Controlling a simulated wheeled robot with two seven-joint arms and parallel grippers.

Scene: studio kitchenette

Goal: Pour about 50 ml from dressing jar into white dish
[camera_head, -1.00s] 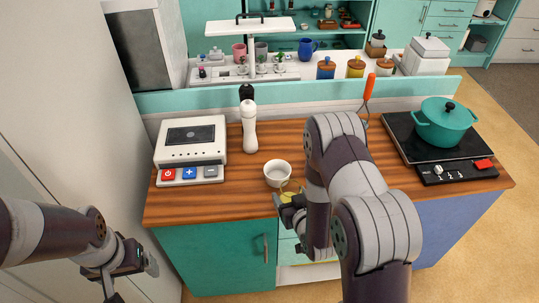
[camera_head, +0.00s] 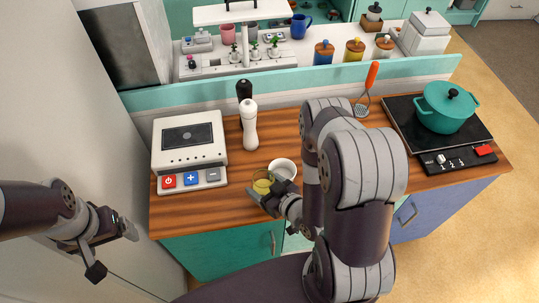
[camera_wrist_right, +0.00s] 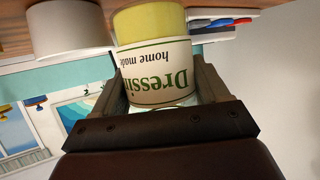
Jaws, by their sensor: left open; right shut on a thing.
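The white dish (camera_head: 284,168) is a small round bowl on the wooden counter. It also shows in the right wrist view (camera_wrist_right: 66,30). The dressing jar (camera_head: 263,181) holds yellow liquid and is left and slightly in front of the dish. Its label shows upside down in the right wrist view (camera_wrist_right: 158,72). My right gripper (camera_head: 266,197) is shut on the jar, which looks roughly upright. I cannot tell whether the jar touches the counter or dish. My left gripper (camera_head: 130,232) is open and empty, left of the counter.
A white appliance with buttons (camera_head: 190,150) stands at the counter's left. A white mill (camera_head: 249,125) and a black mill are behind the dish. A teal pot (camera_head: 446,108) sits on the black hob (camera_head: 400,118) at right. A masher (camera_head: 367,85) stands at the back.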

